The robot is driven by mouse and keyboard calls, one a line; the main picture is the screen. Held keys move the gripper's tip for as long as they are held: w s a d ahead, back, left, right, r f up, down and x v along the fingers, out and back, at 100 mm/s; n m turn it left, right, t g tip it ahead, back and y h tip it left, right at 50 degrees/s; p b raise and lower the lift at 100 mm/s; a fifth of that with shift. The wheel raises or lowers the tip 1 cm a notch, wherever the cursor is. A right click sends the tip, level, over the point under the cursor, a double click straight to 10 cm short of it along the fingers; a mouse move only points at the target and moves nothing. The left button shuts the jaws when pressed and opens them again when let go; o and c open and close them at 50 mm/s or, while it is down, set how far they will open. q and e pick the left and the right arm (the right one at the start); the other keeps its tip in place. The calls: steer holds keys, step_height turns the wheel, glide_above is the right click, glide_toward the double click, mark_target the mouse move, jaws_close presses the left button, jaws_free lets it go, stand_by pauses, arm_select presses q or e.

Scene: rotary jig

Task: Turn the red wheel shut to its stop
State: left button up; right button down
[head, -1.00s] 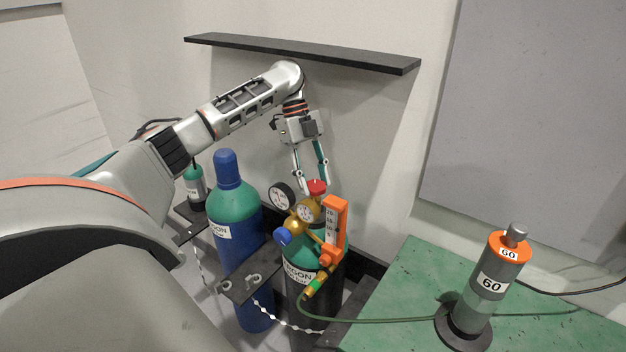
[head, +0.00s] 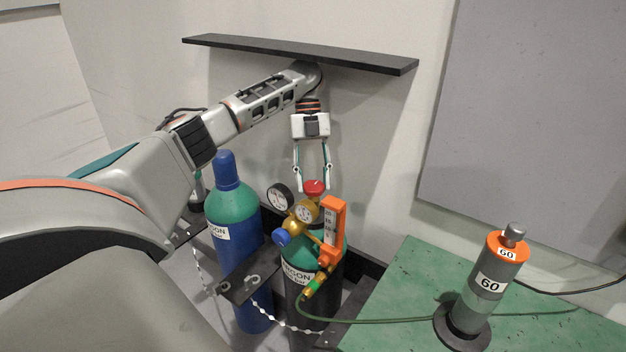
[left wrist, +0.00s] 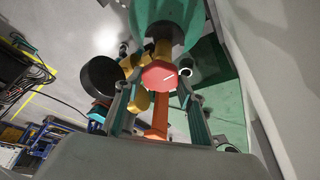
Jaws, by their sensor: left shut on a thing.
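The red wheel (head: 314,187) sits on top of the argon cylinder's valve, beside the gauges. It also shows in the left wrist view (left wrist: 158,76) as a red knob with a white mark pointing up and to the right. My left gripper (head: 314,188) comes down from above with one finger on each side of the wheel, shut on it. In the left wrist view the two fingers (left wrist: 158,92) flank the wheel. The argon cylinder (head: 298,290) under it is green-topped and stands upright. My right gripper is not in view.
Two gauges (head: 306,211), an orange flowmeter (head: 333,232) and a blue knob (head: 282,237) crowd the valve. A blue and green cylinder (head: 234,225) stands to the left. A black shelf (head: 300,54) hangs above my arm. A green bench (head: 395,305) lies right.

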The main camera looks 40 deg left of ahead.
arm_select(q)
steer(key=o, duration=1.1)
